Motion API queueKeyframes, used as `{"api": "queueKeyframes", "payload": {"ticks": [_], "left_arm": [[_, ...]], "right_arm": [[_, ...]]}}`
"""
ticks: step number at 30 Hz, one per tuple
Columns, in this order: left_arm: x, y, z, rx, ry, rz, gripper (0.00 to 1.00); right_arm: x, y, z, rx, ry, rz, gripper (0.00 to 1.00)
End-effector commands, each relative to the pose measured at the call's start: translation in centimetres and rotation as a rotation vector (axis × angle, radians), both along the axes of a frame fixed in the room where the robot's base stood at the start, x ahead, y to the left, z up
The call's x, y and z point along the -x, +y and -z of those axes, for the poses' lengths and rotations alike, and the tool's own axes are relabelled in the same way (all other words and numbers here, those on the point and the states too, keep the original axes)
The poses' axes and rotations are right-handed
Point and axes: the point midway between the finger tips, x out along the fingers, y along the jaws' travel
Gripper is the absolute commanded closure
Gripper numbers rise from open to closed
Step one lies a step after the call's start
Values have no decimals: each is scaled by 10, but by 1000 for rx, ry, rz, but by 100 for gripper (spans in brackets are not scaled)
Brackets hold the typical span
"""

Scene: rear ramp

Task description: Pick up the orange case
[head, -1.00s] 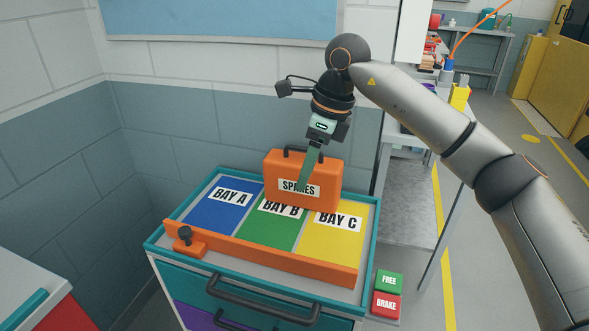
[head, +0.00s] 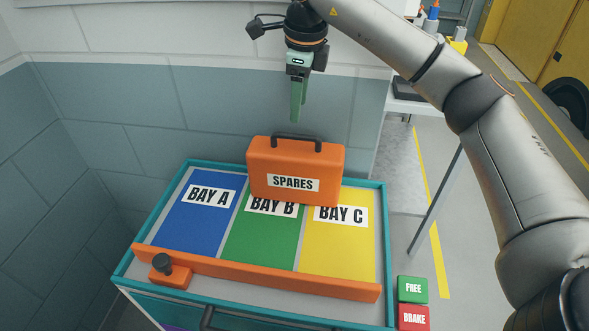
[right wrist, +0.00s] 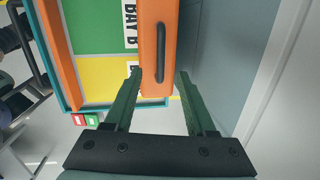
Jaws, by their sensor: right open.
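The orange case (head: 272,165), labelled SPARES and with a dark handle (head: 296,138) on top, stands upright at the back of the cart top, behind the BAY B and BAY C labels. My right gripper (head: 298,118) points down above the case, apart from it and empty. In the right wrist view the open fingers (right wrist: 158,72) lie on either side of the end of the case (right wrist: 150,12) in the picture, with the handle (right wrist: 160,52) between them. My left gripper is in neither view.
The cart top has a blue BAY A panel (head: 195,225), a green BAY B panel (head: 262,240) and a yellow BAY C panel (head: 340,250). An orange bar (head: 260,272) crosses its front. FREE (head: 412,289) and BRAKE (head: 413,318) buttons sit at right. A wall stands close behind.

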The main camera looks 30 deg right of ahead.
Motion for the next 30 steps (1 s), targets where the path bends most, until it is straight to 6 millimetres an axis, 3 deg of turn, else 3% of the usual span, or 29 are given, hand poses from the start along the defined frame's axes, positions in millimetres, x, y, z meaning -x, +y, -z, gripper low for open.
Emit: {"api": "queueKeyframes", "payload": {"ticks": [18, 26, 30], "left_arm": [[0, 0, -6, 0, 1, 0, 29], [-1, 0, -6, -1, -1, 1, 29], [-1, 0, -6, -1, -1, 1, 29]], "right_arm": [[-11, -2, 71, 0, 1, -1, 44], [-12, -3, 76, -1, -1, 0, 44], [-12, -3, 76, -1, -1, 0, 56]]}}
